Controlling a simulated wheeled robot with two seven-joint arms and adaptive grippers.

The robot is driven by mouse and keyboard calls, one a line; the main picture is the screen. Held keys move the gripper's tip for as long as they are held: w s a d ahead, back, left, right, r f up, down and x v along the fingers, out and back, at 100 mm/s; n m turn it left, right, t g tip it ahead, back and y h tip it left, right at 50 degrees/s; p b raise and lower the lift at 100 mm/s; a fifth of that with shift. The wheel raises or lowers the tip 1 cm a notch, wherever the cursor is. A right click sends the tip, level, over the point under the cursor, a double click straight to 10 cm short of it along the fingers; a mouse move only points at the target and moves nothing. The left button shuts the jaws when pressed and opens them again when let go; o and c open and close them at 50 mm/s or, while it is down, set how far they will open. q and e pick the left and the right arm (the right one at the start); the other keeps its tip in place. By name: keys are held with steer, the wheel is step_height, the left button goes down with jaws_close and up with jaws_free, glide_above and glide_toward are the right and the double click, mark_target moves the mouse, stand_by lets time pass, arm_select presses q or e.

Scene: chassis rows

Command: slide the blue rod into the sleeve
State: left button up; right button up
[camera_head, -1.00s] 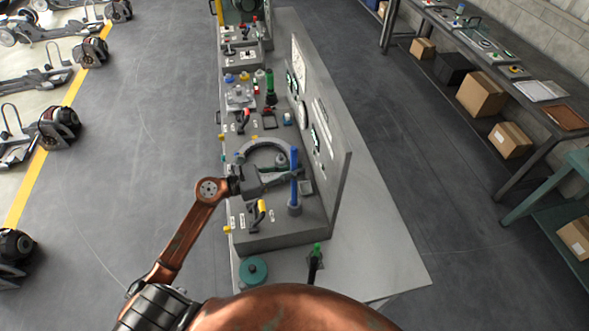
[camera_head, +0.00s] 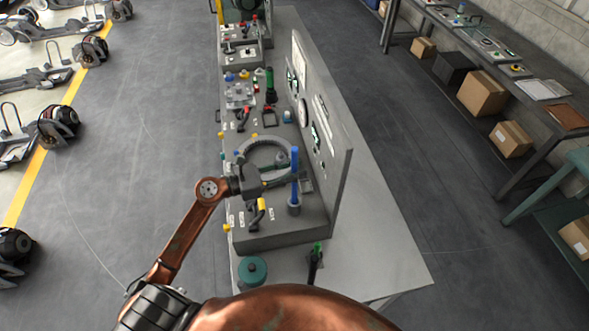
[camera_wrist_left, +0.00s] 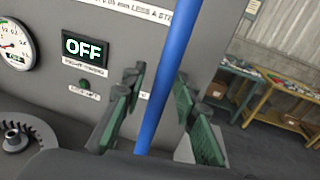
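The blue rod (camera_head: 295,163) stands upright at the near end of the grey console, its lower end at a round grey sleeve (camera_head: 294,208). How deep it sits cannot be told. My left gripper (camera_head: 287,183) reaches in from the left at the rod's middle. In the left wrist view, the blue rod (camera_wrist_left: 163,80) passes between the green-padded fingers of my left gripper (camera_wrist_left: 160,108). Gaps show on both sides of the rod, so the gripper is open around it. The rod's lower part is hidden in that view. My right gripper is out of view.
An upright panel (camera_head: 325,130) runs close behind the rod, with a lit OFF sign (camera_wrist_left: 86,47). A yellow-topped lever (camera_head: 261,204) and a grey ring (camera_head: 262,152) are near the gripper. A teal round part (camera_head: 252,270) lies at the near table end.

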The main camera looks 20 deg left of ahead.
arm_select(q)
steer(key=shift+o, duration=0.5)
steer(key=shift+f, duration=0.1)
steer(key=v, duration=1.2)
steer(key=shift+a, duration=0.1)
